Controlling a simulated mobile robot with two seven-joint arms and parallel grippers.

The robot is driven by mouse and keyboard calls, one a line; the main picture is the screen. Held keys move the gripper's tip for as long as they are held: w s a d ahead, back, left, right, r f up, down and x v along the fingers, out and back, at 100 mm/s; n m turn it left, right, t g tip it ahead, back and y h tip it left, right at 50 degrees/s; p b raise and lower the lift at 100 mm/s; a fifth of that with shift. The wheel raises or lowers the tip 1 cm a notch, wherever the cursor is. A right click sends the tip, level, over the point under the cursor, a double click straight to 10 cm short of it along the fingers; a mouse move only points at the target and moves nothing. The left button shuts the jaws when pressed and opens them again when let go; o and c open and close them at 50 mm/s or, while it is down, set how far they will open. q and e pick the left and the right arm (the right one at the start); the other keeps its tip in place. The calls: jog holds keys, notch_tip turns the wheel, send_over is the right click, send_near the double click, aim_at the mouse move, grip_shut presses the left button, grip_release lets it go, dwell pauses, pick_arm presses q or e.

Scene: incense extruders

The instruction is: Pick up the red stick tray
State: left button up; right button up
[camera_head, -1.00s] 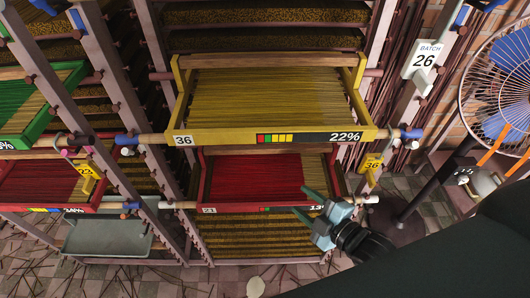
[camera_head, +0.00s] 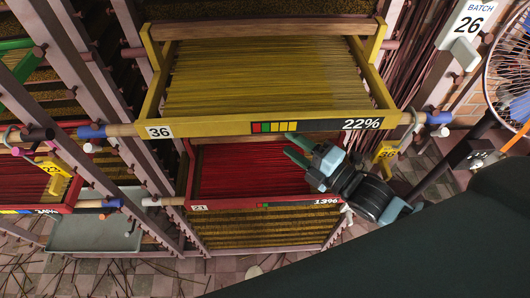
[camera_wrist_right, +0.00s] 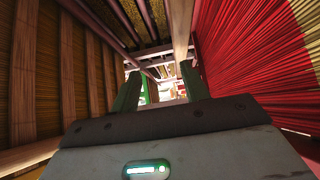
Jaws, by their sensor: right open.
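The red stick tray (camera_head: 252,203) sits in the middle rack below the yellow tray, with red sticks inside and a front label reading 21 and 13%. Its red sticks also fill the right side of the right wrist view (camera_wrist_right: 255,55). My right gripper (camera_head: 291,147), with green fingers, is open and empty. In the head view it overlaps the upper right part of the red tray, just below the yellow tray's front. In the wrist view the fingers (camera_wrist_right: 160,85) point along the rack, with the sticks to their right. Contact cannot be told. My left gripper is not in view.
The yellow tray (camera_head: 215,130), labelled 36 and 22%, is right above. Another red tray (camera_head: 30,206) and a grey tray (camera_head: 95,234) are at the left. Yellow tags hang from rack pegs. A fan (camera_head: 508,75) stands at the right.

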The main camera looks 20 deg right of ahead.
aim_at(270, 138)
notch_tip(270, 138, down, 4)
jog(key=shift+r, duration=0.25)
jog(key=shift+x, duration=3.75)
jog(key=shift+r, duration=0.1)
grip_shut()
jog(key=shift+r, duration=0.1)
